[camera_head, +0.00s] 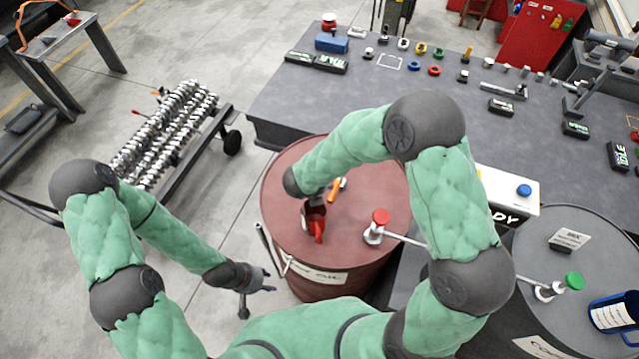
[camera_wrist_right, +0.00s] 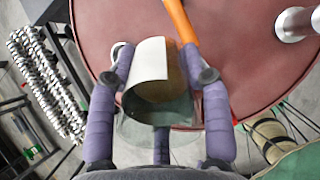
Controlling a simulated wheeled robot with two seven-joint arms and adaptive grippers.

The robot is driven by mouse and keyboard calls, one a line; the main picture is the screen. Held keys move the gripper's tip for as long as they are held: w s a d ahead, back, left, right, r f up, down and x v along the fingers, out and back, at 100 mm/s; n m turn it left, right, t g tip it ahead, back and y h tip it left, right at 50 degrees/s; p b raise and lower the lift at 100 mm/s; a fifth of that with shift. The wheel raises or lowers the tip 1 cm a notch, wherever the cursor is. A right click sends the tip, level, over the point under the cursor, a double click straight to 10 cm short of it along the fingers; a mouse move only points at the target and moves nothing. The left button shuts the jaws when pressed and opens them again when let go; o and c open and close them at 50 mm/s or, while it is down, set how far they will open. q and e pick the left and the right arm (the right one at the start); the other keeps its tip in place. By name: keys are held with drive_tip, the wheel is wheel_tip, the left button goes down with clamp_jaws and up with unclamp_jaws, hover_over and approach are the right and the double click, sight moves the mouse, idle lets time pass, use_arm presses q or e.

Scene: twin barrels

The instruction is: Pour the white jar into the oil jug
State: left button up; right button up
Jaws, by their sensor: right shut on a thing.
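My right gripper (camera_wrist_right: 160,90) is shut on a see-through container with a white label (camera_wrist_right: 147,62). Its open rim faces my wrist camera. I cannot tell whether this is the white jar or the oil jug. In the head view the right arm reaches over the dark red barrel, and a small dark and red vessel (camera_head: 316,226) shows below the hand. The hand partly hides it. An orange handle-like thing (camera_head: 335,189) is beside it; it also shows in the wrist view (camera_wrist_right: 180,20). My left gripper (camera_head: 257,284) is open and empty, left of the barrel.
The red barrel (camera_head: 285,215) has a red-capped tap (camera_head: 380,222). A grey barrel (camera_head: 545,260) at right has a green-capped tap (camera_head: 573,281) and a blue labelled jug (camera_head: 613,314). A workbench (camera_head: 450,90) with several parts is behind. A rack of shafts (camera_head: 165,130) stands left.

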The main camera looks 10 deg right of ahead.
drive_tip(key=shift+w+d+f+t+h+b, duration=0.15)
drive_tip(key=shift+t+h+b, duration=0.45)
drive_tip(key=shift+b, duration=1.55)
drive_tip(key=shift+w+r+t+h+b, duration=0.1)
drive_tip(key=shift+r+t+h+b, duration=0.5)
drive_tip(key=shift+b, duration=0.8)
drive_tip(key=shift+w+r+t+h+b, duration=0.1)
drive_tip(key=shift+r+t+h+b, duration=0.2)
drive_tip(key=shift+t+b, duration=0.9)
drive_tip(key=shift+r+t+h+b, duration=0.35)
drive_tip(key=shift+t+h+b, duration=0.15)
drive_tip(key=shift+b, duration=1.15)
drive_tip(key=shift+s+r+t+h+b, duration=0.15)
drive_tip(key=shift+r+t+h+b, duration=0.6)
drive_tip(key=shift+b, duration=1.05)
drive_tip(key=shift+s+r+t+h+b, duration=0.1)
drive_tip(key=shift+r+t+h+b, duration=0.25)
drive_tip(key=shift+t+b, duration=1.1)
drive_tip(key=shift+g, duration=0.4)
